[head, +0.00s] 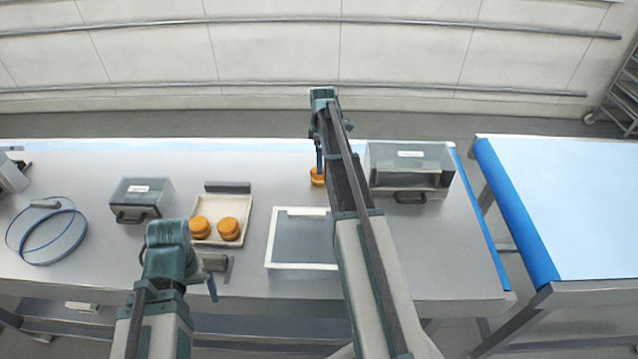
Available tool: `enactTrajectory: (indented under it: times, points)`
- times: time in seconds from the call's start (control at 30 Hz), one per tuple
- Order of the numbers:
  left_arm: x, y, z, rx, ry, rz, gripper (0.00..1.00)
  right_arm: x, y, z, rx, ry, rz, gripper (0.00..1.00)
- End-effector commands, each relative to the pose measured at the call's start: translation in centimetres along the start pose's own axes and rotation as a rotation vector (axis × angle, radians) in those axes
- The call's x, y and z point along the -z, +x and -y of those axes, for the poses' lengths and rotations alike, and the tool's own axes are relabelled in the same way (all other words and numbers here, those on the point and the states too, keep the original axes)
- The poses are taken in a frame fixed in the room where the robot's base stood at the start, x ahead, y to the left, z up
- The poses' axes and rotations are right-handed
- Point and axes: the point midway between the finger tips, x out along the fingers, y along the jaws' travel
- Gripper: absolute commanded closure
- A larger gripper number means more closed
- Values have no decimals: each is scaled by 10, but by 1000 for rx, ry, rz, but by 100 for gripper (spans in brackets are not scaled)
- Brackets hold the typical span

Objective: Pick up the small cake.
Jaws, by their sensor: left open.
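Two small orange-brown cakes (229,229) sit side by side on a cream tray (242,203) left of the middle of the table. A third small cake (315,179) is farther back, partly hidden by my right arm. My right gripper (319,166) points down right at this cake. Its fingertips are too small and covered to show whether they are around it or only above it. My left gripper (212,283) is open and empty, near the table's front side, in front of the cream tray and apart from the cakes.
A white-rimmed shallow tray (268,240) lies left of my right forearm. A grey box with a handle (140,198) stands left, a larger clear-fronted box (408,172) at the back right. A blue cable loop (45,262) lies far left. A blue-edged table (570,200) stands right, across a gap.

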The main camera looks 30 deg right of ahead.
Motion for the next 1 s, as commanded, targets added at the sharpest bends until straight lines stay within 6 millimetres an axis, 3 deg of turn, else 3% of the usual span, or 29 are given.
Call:
enactTrajectory:
  times: [0.03, 0.1, 0.47, 1.0]
  points:
    - [1, 15, -1, 1, 2, 0, 0, 0, 15, 0, 0, 0, 0, 0]
    - [1, 22, -2, 1, 4, 0, 0, 0, 22, 0, 0, 0, 0, 0]
    - [2, 28, -2, 1, 7, 0, 0, 1, 28, -1, 0, 0, 0, 0]
    - [4, 78, -7, 2, 10, 0, 0, 6, 79, -5, 0, 0, 0, 0]
